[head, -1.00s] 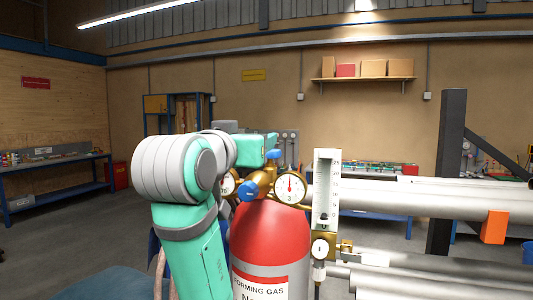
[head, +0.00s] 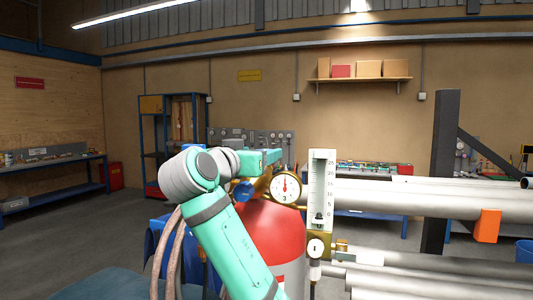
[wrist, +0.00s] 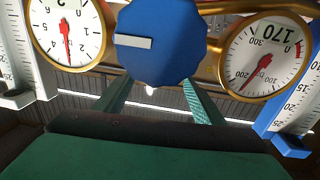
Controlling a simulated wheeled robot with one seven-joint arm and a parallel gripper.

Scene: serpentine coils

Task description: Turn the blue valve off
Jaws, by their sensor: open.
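The blue valve (head: 243,191) is a knob on the brass regulator above the red gas cylinder (head: 272,228). In the wrist view, which is upside down, the blue valve (wrist: 165,60) is a scalloped knob with a white bar lying nearly level across its face. My gripper (wrist: 156,88) is open, with one finger to each side of the knob's lower edge in that view. I cannot tell whether either finger touches it. In the head view my gripper's green body (head: 262,158) is just above the regulator, and its fingertips are hidden.
A dial gauge (wrist: 68,30) and a second gauge (wrist: 265,58) flank the knob closely. A clear flow tube (head: 321,190) stands right of the cylinder. Grey pipes (head: 420,200) run behind it to the right. Open floor (head: 85,235) lies to the left.

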